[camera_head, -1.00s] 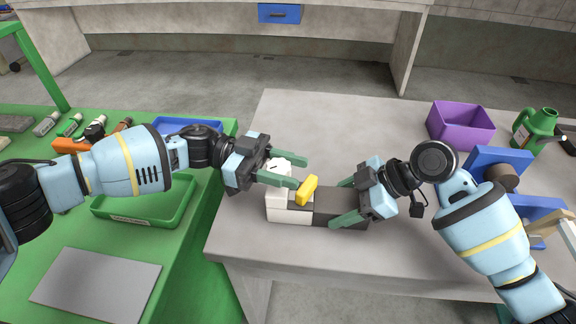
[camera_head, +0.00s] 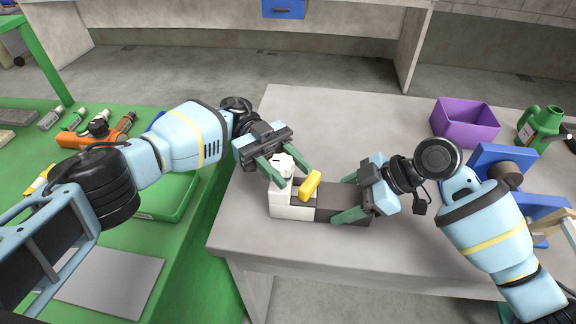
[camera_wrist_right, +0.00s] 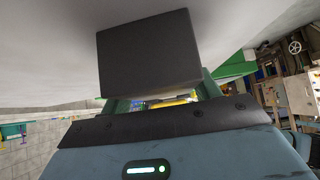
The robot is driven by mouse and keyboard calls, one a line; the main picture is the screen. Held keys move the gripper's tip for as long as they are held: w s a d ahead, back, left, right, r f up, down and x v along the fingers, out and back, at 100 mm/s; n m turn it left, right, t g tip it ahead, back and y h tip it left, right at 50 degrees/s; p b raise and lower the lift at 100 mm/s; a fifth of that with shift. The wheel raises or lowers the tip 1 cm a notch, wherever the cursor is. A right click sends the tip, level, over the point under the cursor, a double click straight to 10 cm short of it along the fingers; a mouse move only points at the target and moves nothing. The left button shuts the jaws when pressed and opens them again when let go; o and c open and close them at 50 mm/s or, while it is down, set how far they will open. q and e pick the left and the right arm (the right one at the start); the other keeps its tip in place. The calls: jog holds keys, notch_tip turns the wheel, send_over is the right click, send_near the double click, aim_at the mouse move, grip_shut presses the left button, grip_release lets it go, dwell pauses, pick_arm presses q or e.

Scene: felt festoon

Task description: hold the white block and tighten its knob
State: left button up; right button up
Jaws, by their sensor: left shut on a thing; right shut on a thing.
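The white block (camera_head: 291,211) lies on the grey table, joined end to end with a dark grey section (camera_head: 328,212). A white knob (camera_head: 281,161) stands on its left end, and a yellow bar (camera_head: 310,186) sits slanted on top beside it. My left gripper (camera_head: 290,172) is shut on the knob, one finger on each side, coming from above left. My right gripper (camera_head: 341,199) is shut on the dark section, its fingers along the front and back sides. The dark section's end face (camera_wrist_right: 150,55) fills the middle of the right wrist view. Its far side is hidden.
A purple bin (camera_head: 465,124), a green jug (camera_head: 541,125) and a blue stand (camera_head: 500,160) are at the table's right. A green bench with an orange tool (camera_head: 82,139) and a grey sheet (camera_head: 100,280) lies left. The table's back middle is clear.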

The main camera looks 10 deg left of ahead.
dwell(0.4)
pick_arm(q)
jog(key=o, duration=1)
jog(key=shift+r, duration=0.1)
notch_tip(320, 180, up, 10)
jog(key=shift+f, duration=0.1)
notch_tip(320, 180, up, 6)
send_over(287, 167)
jog(key=shift+s+a+r, duration=0.1)
jog(key=shift+a+r, duration=0.25)
jog(key=shift+a, duration=1.3)
jog(key=shift+s+a+r, duration=0.1)
jog(key=shift+a+r, duration=0.2)
jog(key=shift+a, duration=1.4)
jog(key=shift+s+a+r, duration=0.1)
jog(key=shift+a+r, duration=0.25)
jog(key=shift+a, duration=1.3)
